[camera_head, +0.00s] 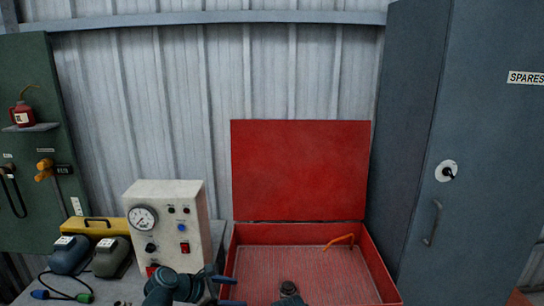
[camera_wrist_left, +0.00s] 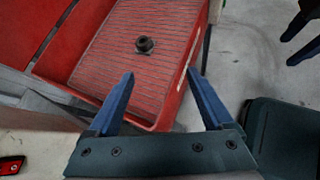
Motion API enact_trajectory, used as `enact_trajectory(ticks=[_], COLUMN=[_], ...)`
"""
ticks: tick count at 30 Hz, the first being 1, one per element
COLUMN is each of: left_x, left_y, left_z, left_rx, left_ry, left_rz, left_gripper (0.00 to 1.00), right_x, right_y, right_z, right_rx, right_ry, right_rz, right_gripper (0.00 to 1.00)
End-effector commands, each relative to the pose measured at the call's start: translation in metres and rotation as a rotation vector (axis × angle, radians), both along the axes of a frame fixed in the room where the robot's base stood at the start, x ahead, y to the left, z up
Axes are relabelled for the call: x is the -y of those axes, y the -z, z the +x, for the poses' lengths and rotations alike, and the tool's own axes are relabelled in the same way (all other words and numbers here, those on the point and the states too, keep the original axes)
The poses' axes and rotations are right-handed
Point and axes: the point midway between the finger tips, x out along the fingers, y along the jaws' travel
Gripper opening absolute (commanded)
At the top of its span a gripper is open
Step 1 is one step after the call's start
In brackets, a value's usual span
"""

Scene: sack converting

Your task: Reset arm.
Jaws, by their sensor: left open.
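My left gripper (camera_head: 236,291) is at the bottom of the head view, left of the black round part. In the left wrist view its two blue fingers (camera_wrist_left: 160,85) are spread apart with nothing between them, above the near edge of the red box. My right gripper (camera_wrist_left: 287,50) shows partly at the top right of the left wrist view, its blue-tipped fingers apart and nothing seen between them. The red box (camera_head: 300,235) stands with its lid (camera_head: 300,170) raised. The black round part (camera_head: 289,289) lies on its ribbed floor, also seen in the left wrist view (camera_wrist_left: 145,45).
An orange hooked piece (camera_head: 340,241) is at the box's back right. A white gauge panel (camera_head: 165,215) stands left of the box, beside grey-green items and a yellow case (camera_head: 97,228). A tall grey SPARES cabinet (camera_head: 470,150) stands at the right.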

Motion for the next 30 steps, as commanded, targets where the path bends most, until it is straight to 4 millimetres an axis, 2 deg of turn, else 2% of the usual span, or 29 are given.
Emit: enact_trajectory(ticks=[8, 11, 15, 21, 24, 27, 30], left_x=[0.035, 0.047, 0.063, 0.063, 0.059, 0.055, 0.052], left_y=[0.028, 0.041, 0.062, 0.079, 0.08, 0.079, 0.078], left_z=[-0.037, -0.057, -0.096, -0.145, -0.16, -0.168, -0.172], left_rx=[0.116, 0.175, 0.288, 0.426, 0.461, 0.477, 0.486], left_ry=[0.334, 0.526, 0.925, 1.572, 1.816, 1.987, 2.082], left_rz=[0.277, 0.412, 0.645, 0.909, 0.974, 1.009, 1.023], left_gripper=[0.85, 0.85, 0.85, 0.85, 0.85, 0.85, 0.85], right_x=[0.0, 0.0, 0.0, 0.0, 0.0, 0.0, 0.0], right_y=[-0.003, -0.004, -0.007, -0.01, -0.011, -0.012, -0.012], right_z=[0.0, 0.0, 0.0, 0.0, 0.0, 0.0, 0.0], right_rx=[0.0, 0.0, 0.0, 0.0, 0.0, 0.0, 0.0], right_ry=[0.0, 0.0, 0.0, 0.0, 0.0, 0.0, 0.0], right_rz=[0.0, 0.0, 0.0, 0.0, 0.0, 0.0, 0.0], right_gripper=[0.5, 0.5, 0.5, 0.5, 0.5, 0.5, 0.5])
